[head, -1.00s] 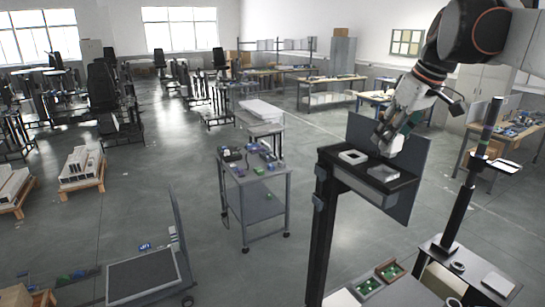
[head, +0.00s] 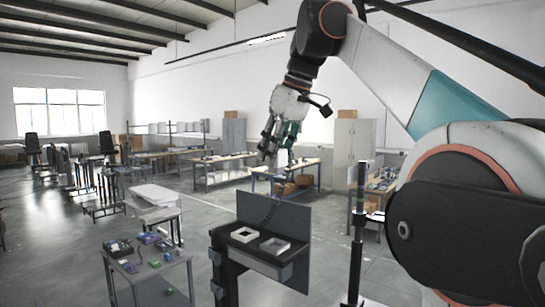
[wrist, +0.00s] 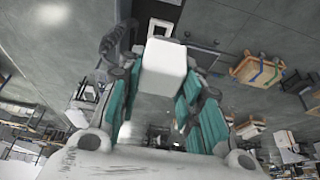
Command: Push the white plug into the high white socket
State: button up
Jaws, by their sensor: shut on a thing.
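The white plug (wrist: 165,68) is a block with rounded edges, held between the teal-padded fingers of my gripper (wrist: 163,100) in the wrist view. In the head view my gripper (head: 277,150) hangs fingers-down, clearly above the column's dark shelf; the plug is hard to make out there. Two square open sockets sit side by side on the shelf: a white one (head: 236,235) at left and a lighter grey-looking one (head: 286,246) at right. The plug is apart from both. In the wrist view a pale socket rim (wrist: 152,27) shows beyond the plug, partly hidden by it.
A grey upright panel (head: 290,222) stands behind the shelf (head: 257,262). A thin black column (head: 359,225) rises to the right. A cart (head: 150,275) with small coloured items is at left. Workbenches stand farther back. The air around my gripper looks clear.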

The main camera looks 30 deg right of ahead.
jog(key=shift+f, duration=0.25)
jog(key=shift+f+b, duration=0.3)
jog(key=shift+f, duration=0.1)
notch_tip(320, 180, down, 13)
jog(key=b, duration=0.7)
jog(key=shift+b, duration=0.3)
dwell(3.3)
jog(key=shift+w+f, duration=0.1)
jog(key=shift+w, duration=0.05)
jog(key=w+a+p, duration=0.3)
jog(key=w+p, duration=0.1)
jog(key=w, duration=0.6)
jog(key=shift+a, duration=0.35)
dwell(0.9)
